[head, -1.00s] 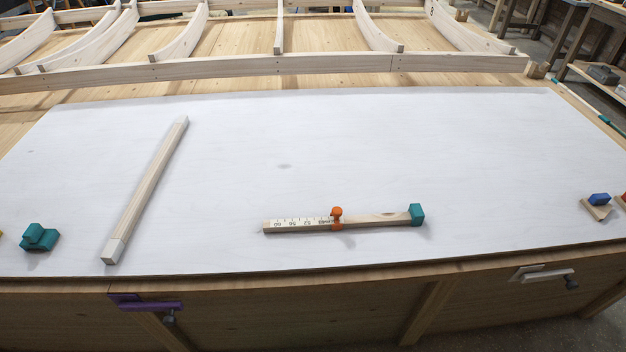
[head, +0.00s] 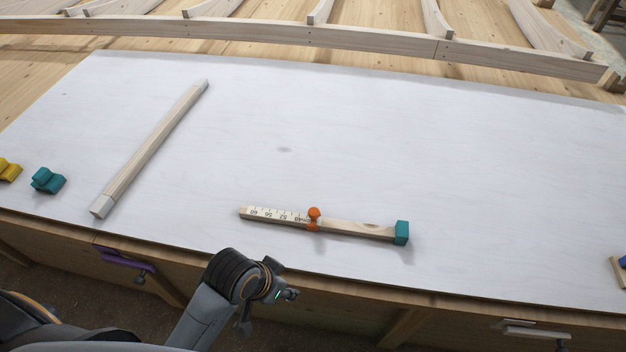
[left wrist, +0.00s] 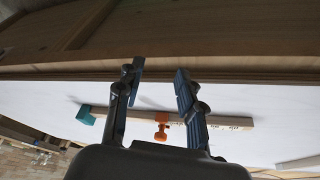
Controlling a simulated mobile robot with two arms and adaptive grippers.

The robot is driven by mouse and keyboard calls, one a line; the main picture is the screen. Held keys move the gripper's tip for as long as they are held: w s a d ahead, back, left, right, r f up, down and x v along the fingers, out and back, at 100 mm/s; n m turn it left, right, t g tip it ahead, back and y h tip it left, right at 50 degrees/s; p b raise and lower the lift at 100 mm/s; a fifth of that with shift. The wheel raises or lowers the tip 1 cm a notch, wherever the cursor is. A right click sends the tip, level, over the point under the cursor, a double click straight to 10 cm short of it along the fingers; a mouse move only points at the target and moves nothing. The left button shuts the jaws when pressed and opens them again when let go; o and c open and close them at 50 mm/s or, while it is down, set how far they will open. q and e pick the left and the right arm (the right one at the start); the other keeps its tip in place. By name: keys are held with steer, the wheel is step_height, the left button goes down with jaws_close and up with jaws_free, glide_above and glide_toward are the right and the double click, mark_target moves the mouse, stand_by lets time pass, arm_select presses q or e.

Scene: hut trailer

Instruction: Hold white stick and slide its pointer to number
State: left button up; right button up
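The pale wooden stick (head: 355,229) lies flat on the white board, with a printed scale (head: 270,214) on its left half and a teal block (head: 402,233) on its right end. The scale numbers look upside down, roughly 60 at the left to 48 beside the orange pointer (head: 313,217). My left gripper (head: 283,292) is in front of the board's near edge, apart from the stick. In the left wrist view, its fingers (left wrist: 158,72) are open and empty; the stick (left wrist: 228,122) and orange pointer (left wrist: 161,125) show beyond them. My right gripper is not in view.
A longer plain wooden bar (head: 150,147) lies at the left of the white board (head: 420,130). Teal (head: 47,181) and yellow (head: 9,170) blocks sit at the far left. A purple clamp (head: 125,258) is on the front edge. The board behind the stick is clear.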

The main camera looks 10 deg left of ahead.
arm_select(q)
steer(key=w+d+r+m+g+h, duration=0.1)
steer(key=w+d+r+m, duration=0.2)
steer(key=w+d+m, duration=0.15)
steer(key=w+d+r+m+g, duration=0.1)
steer(key=w+d+r+m, duration=0.25)
steer(key=w+d, duration=0.25)
arm_select(e)
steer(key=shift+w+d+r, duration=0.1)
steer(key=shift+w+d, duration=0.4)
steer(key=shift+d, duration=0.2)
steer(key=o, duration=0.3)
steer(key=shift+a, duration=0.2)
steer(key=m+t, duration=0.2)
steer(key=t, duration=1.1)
glide_toward(403, 235)
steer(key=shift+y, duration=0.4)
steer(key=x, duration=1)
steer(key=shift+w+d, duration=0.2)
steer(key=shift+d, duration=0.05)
arm_select(q)
steer(key=w+a+r+m+g+y, duration=0.1)
steer(key=w+a+r+m+y, duration=0.2)
steer(key=w+a+r, duration=0.2)
steer(key=w+a, duration=0.3)
steer(key=w, duration=0.1)
steer(key=shift+w+a+r+g, duration=0.15)
steer(key=shift+w+r+g, duration=0.1)
steer(key=shift+r+g, duration=0.05)
